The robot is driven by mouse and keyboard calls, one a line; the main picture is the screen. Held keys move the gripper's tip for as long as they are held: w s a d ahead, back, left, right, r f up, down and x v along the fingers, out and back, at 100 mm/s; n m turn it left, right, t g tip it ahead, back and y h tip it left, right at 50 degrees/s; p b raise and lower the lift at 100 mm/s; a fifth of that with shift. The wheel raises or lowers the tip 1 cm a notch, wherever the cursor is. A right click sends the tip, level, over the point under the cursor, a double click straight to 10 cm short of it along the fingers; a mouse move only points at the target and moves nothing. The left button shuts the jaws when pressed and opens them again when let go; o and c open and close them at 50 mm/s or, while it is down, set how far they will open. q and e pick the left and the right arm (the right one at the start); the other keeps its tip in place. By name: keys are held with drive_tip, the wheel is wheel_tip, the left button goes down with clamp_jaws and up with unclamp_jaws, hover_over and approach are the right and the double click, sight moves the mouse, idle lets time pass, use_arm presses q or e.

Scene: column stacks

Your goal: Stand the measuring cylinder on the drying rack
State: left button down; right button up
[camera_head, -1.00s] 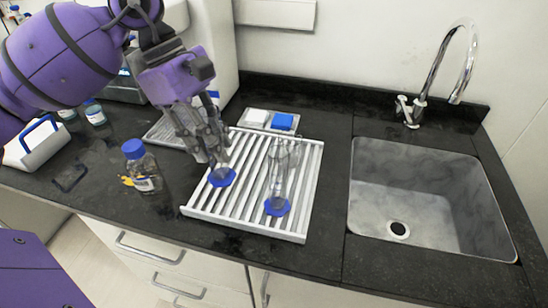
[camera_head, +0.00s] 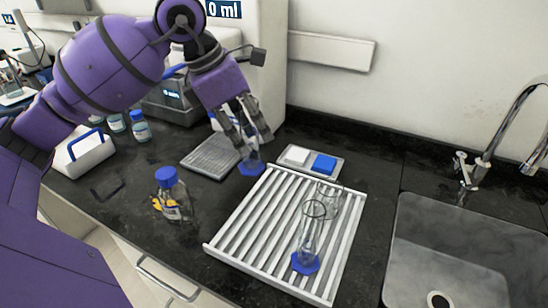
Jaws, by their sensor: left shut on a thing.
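My left gripper (camera_head: 247,143) is shut on a clear measuring cylinder with a blue base (camera_head: 251,168). The cylinder is roughly upright; the fingers hide much of its upper part. Its base shows just left of the back left corner of the white slatted drying rack (camera_head: 212,250); I cannot tell how high it is above the counter. A second clear cylinder with a blue base (camera_head: 305,264) stands on the front right part of the rack. A clear glass vessel (camera_head: 329,200) shows behind it, on the rack. My right gripper is not in view.
A blue-capped bottle (camera_head: 170,200) stands left of the rack. A grey ribbed tray (camera_head: 207,160) lies beside the held cylinder. A small tray with a white and a blue block (camera_head: 324,164) is behind the rack. The sink (camera_head: 455,250) is right. The rack's left half is bare.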

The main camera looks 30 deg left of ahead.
use_arm(q)
drive_tip(key=w+d+f, duration=0.1)
drive_tip(key=w+f, duration=0.5)
drive_tip(key=f, duration=0.3)
drive_tip(key=shift+w+d+f+p, duration=0.15)
drive_tip(key=shift+d+f+p, duration=0.15)
drive_tip(key=shift+d, duration=0.1)
drive_tip(key=shift+f, duration=0.25)
drive_tip(key=c, duration=1.4)
unclamp_jaws()
drive_tip(key=shift+r, duration=0.1)
drive_tip(key=v, duration=1.2)
drive_tip(key=shift+r, duration=0.15)
